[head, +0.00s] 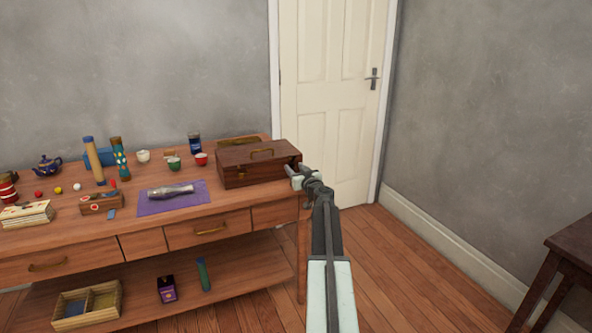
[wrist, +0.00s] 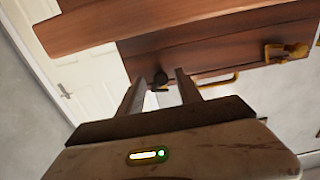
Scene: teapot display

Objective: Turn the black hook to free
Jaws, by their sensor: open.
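A small black hook (wrist: 160,80) shows in the wrist view at the edge of the wooden box (wrist: 215,55). My gripper (wrist: 161,76) is open, with one finger on each side of the hook in this view. I cannot tell whether either finger touches it. In the head view the closed brown box (head: 240,172) stands at the table's right end, and my gripper (head: 294,176) is at its right side. The hook cannot be made out there.
A purple cloth (head: 155,206) with a metal flashlight (head: 170,191) lies left of the box on the wooden table (head: 130,231). A white door (head: 330,100) stands behind.

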